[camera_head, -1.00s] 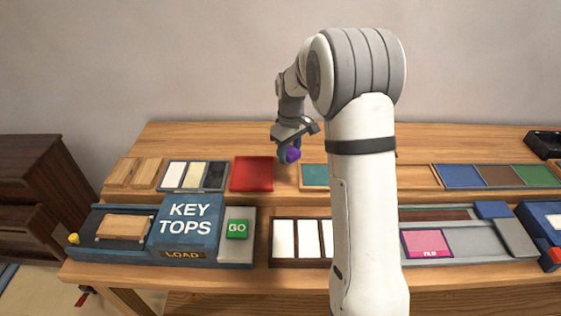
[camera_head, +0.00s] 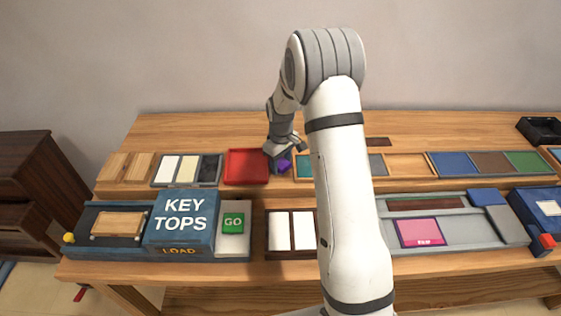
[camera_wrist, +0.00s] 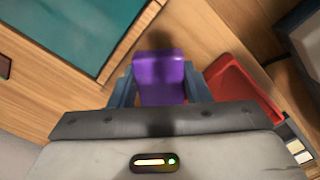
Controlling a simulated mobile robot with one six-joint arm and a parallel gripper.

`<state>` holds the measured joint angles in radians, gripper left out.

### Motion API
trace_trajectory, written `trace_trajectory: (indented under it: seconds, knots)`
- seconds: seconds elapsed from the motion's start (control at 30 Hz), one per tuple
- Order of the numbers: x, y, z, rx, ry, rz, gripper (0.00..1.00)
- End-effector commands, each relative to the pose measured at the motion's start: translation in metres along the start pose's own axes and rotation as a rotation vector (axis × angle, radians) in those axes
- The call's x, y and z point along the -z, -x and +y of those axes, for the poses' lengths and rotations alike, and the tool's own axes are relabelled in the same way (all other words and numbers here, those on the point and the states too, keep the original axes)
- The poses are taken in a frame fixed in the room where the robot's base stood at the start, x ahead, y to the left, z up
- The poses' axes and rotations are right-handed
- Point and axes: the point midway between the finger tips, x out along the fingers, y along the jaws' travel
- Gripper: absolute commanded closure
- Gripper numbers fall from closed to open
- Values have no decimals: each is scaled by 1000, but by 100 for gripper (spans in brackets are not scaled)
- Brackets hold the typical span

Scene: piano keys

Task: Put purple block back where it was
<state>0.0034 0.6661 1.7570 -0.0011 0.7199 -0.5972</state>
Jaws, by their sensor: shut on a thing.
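The purple block (camera_head: 285,166) is between the fingers of my gripper (camera_head: 277,158), just right of the red tray (camera_head: 247,167) on the raised back shelf. In the wrist view the purple block (camera_wrist: 160,78) sits between the two blue-grey fingers of my gripper (camera_wrist: 158,88), which is shut on it. Bare wood shows around and beyond the block there, with the red tray (camera_wrist: 240,88) to its right and a teal panel (camera_wrist: 75,25) to its left. I cannot tell whether the block touches the wood.
A teal panel (camera_head: 303,168) lies right of the block, partly behind my arm. A tray of white, cream and dark tiles (camera_head: 187,170) lies left of the red tray. The KEY TOPS box (camera_head: 182,220) and the green GO button (camera_head: 233,223) stand in front.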

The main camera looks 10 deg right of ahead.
Motion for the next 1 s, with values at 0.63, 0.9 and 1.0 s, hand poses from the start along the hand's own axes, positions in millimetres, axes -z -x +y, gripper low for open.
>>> trace_trajectory:
  seconds: [0.63, 0.9, 1.0]
  knots:
    - [-1, 0, 1, 0, -2, 0, 48]
    - [0, 37, 2, -3, -3, 5, 48]
    - [0, 60, 2, -4, -3, 6, 48]
